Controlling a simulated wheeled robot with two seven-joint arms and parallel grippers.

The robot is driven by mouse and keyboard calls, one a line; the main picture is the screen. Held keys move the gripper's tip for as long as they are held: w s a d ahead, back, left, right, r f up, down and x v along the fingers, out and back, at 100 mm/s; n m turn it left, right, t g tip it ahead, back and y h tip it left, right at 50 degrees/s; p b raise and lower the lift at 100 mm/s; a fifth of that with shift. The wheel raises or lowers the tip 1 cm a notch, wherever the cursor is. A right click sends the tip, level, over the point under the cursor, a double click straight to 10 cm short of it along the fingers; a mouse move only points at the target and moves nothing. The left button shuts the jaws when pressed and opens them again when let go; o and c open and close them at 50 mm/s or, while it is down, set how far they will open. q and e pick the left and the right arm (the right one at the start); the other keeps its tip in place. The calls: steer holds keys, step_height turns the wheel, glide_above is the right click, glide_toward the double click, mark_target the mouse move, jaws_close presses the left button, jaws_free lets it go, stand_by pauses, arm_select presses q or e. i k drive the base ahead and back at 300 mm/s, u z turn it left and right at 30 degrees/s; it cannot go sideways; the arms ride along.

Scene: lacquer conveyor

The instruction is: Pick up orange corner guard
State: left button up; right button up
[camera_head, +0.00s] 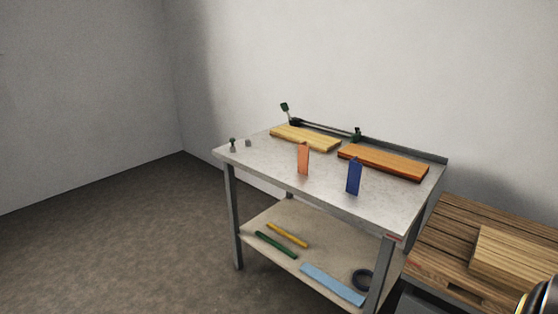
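The orange corner guard (303,158) stands upright on the top of a grey metal workbench (265,168), near its front edge. It is a folded, L-shaped piece. A blue corner guard (353,177) stands upright to its right, apart from it.
A pale yellow board (305,137) and an orange-brown board (383,162) lie along the bench's back. Small dark green and grey items (233,144) sit at the left corner. The lower shelf (262,220) holds colored strips and a dark ring (362,279). A wooden-topped surface (440,235) stands right.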

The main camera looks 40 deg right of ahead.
mark_target(303, 150)
steer(key=u, duration=0.3)
steer(key=i, duration=1.6)
steer(key=z, duration=0.7)
steer(key=i, duration=1.2)
steer(key=z, duration=1.25)
